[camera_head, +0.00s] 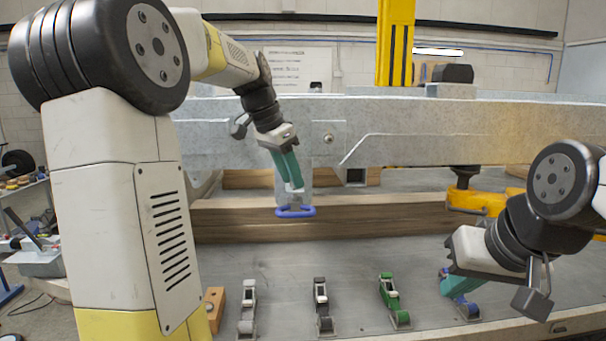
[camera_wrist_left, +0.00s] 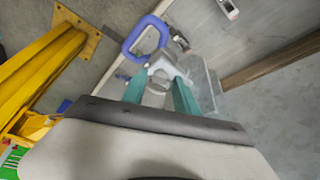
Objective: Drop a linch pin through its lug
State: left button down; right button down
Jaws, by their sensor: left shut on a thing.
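My left gripper (camera_head: 294,186) has teal fingers and is shut on a linch pin with a blue ring (camera_head: 295,211). In the left wrist view the blue ring (camera_wrist_left: 146,38) sits past the fingertips, and its grey body (camera_wrist_left: 160,76) is between the fingers. A pale grey bracket (camera_head: 308,177), perhaps the lug, hangs below the trailer beam right beside the fingers. I cannot tell whether the pin is in a hole.
The grey trailer beam (camera_head: 400,118) spans the back, above a timber (camera_head: 380,216). The bench between timber and row is clear.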

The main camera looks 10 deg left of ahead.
pick_arm(q)
jog(key=c, duration=0.9)
grip_release()
jog(key=shift+o, duration=0.2)
jog(key=v, duration=0.7)
jog(key=shift+r, duration=0.35)
jog(key=shift+s+a, duration=0.1)
jog(key=shift+s, duration=0.05)
